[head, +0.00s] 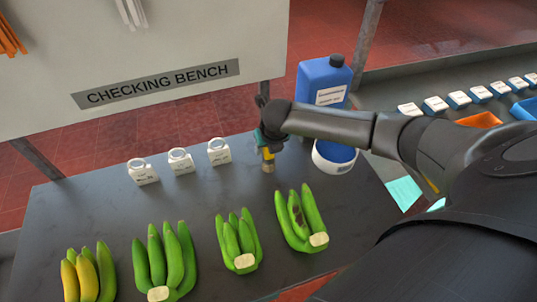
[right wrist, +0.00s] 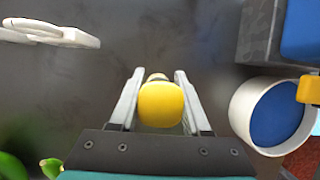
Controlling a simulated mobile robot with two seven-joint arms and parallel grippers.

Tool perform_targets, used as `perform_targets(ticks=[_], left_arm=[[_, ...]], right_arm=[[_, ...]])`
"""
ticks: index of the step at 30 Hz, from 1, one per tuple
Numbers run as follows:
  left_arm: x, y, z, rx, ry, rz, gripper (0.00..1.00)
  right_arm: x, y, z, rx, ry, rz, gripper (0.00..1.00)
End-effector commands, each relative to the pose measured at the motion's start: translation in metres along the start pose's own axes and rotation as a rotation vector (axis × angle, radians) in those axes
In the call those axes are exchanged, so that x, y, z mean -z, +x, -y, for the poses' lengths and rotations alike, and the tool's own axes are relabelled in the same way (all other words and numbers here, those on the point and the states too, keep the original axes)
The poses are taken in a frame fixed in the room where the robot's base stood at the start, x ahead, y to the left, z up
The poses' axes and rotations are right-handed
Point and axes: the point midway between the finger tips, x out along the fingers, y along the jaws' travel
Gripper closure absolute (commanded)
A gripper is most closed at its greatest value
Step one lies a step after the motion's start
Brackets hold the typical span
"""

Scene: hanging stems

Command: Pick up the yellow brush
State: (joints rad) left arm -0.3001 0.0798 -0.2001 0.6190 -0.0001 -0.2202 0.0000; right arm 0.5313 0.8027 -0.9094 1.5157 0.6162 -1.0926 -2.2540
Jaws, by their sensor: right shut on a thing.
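The yellow brush (head: 268,154) is upright at the back of the dark bench, its tan lower end at or just above the bench top; I cannot tell if it touches. My right gripper (head: 267,147) is over it, pointing down and shut on its handle. In the right wrist view the rounded yellow top of the brush (right wrist: 160,104) sits between the two pale fingers of the gripper (right wrist: 157,78). The gripper hides part of the handle in the head view. My left gripper is not in view.
A blue jug (head: 322,82) and a white round pot, blue inside (right wrist: 270,112), stand right of the brush. Several banana bunches (head: 240,242) lie in front. A panel marked CHECKING BENCH (head: 155,83) hangs behind.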

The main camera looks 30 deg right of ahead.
Motion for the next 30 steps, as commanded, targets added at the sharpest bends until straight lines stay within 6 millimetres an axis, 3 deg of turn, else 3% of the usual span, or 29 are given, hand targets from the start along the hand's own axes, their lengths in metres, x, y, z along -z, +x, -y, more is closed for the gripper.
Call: perform_targets(ticks=[1, 8, 23, 30], left_arm=[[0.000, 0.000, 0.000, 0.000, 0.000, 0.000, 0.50], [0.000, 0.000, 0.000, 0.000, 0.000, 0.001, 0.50], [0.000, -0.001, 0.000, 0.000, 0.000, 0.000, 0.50], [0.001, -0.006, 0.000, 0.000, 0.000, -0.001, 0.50]], right_arm=[[0.000, 0.000, 0.000, 0.000, 0.000, 0.000, 0.75], [0.000, 0.000, 0.000, 0.000, 0.000, 0.000, 1.00], [-0.002, -0.004, 0.000, 0.000, 0.000, 0.002, 1.00], [-0.013, -0.030, 0.000, -0.001, -0.001, 0.004, 1.00]])
